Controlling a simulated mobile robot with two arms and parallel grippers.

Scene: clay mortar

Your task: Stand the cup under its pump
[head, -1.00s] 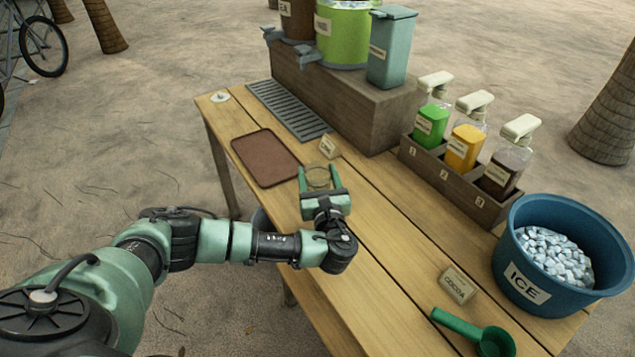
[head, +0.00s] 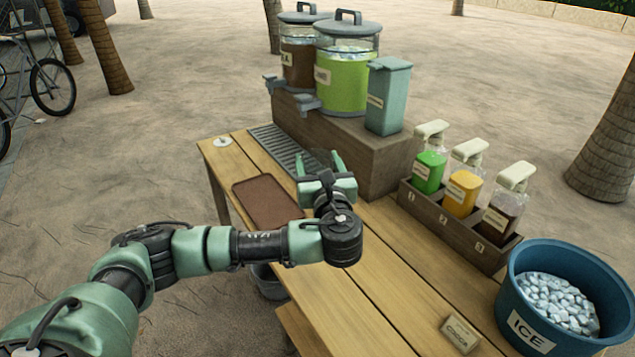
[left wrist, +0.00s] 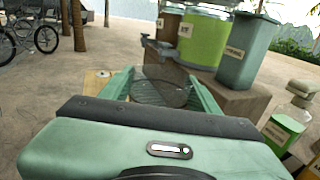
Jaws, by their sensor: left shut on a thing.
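My left gripper (head: 319,164) is shut on a clear cup (left wrist: 160,93). In the left wrist view the cup's round rim shows between the two green fingers (left wrist: 160,88). In the head view the cup is hard to make out, and the gripper is over the table near the drip grate and the brown tray. Three pump bottles with cream pump heads, green (head: 429,165), yellow (head: 463,185) and dark brown (head: 504,210), stand in a wooden rack (head: 450,222) to the right, apart from the cup. My right gripper is not in view.
A wooden riser (head: 375,160) at the back bears a brown dispenser (head: 298,65), a green dispenser (head: 343,80) and a grey-green bin (head: 388,98). A brown tray (head: 265,202), drip grate (head: 283,148), sign (head: 459,334) and blue ice tub (head: 525,322) are on the table (head: 370,300).

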